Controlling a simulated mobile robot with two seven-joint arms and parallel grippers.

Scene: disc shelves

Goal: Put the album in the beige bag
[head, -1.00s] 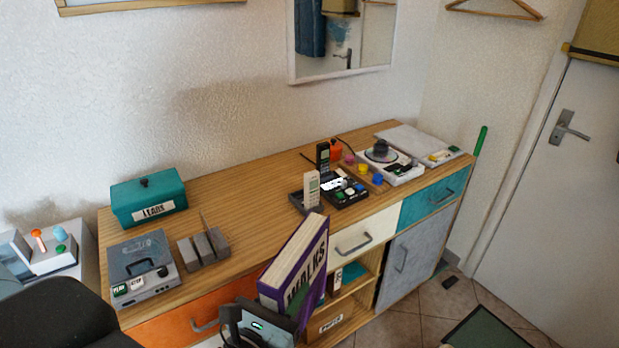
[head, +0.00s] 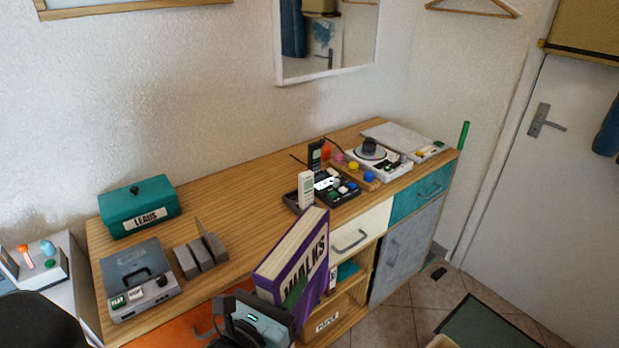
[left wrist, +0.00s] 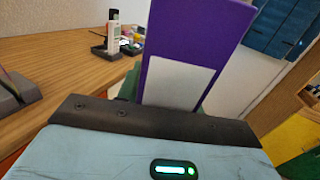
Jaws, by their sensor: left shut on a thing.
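The album is a thick purple volume (head: 312,262) with cream page edges and WALKS on its spine. My left gripper (head: 285,308) is shut on its lower part and holds it tilted in front of the cabinet. In the left wrist view the purple album (left wrist: 200,30) with a pale label rises beyond the gripper body (left wrist: 150,125); the fingertips are hidden there. A small cream patch (head: 440,341) shows at the bottom edge of the head view; I cannot tell whether it is the beige bag. My right gripper is not in view.
The wooden cabinet top (head: 240,248) carries a teal box (head: 140,205), a grey device (head: 135,280), grey blocks (head: 200,255) and several small gadgets. The open shelf (head: 345,300) lies just behind the album. A green mat (head: 488,325) lies on the tiled floor before the door.

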